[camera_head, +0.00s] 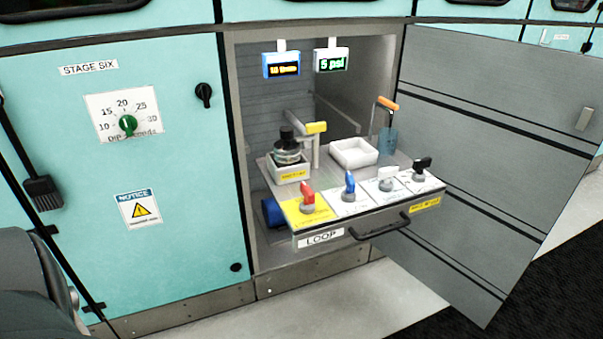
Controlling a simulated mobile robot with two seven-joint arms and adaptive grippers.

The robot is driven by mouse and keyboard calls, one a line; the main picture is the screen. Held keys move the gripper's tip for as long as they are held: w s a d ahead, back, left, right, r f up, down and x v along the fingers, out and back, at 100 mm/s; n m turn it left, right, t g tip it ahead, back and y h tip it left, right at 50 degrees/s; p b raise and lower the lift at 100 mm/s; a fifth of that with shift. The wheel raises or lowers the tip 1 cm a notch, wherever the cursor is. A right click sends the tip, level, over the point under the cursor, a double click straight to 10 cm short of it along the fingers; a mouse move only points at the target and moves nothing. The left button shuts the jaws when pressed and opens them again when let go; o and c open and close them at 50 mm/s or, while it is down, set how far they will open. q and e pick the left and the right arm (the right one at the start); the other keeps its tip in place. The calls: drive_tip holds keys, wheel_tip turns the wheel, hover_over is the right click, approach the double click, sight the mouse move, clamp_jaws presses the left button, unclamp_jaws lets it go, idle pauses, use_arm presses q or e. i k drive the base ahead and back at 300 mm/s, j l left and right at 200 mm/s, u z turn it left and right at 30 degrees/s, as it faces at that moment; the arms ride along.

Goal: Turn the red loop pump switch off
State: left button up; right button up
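The red switch (306,196) is the leftmost of several coloured knobs on the front of a pulled-out drawer (408,221) labelled LOOP. It sits on a yellow label plate (318,214), and its red handle is tilted up and to the left. A blue switch (349,186), a white switch (388,181) and a black switch (422,167) stand to its right on white plates. The small print by the switches is too small to read. Neither of my grippers can be made out in the head view.
A black drawer handle (380,228) juts out below the switches. Behind them are a bottle (287,150), a white tray (353,152) and an orange-handled tool (388,125). An open grey door (490,150) stands at right. Two displays (281,65) (331,60) hang above.

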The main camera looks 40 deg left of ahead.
sight(308, 194)
drive_tip(key=u, duration=1.1)
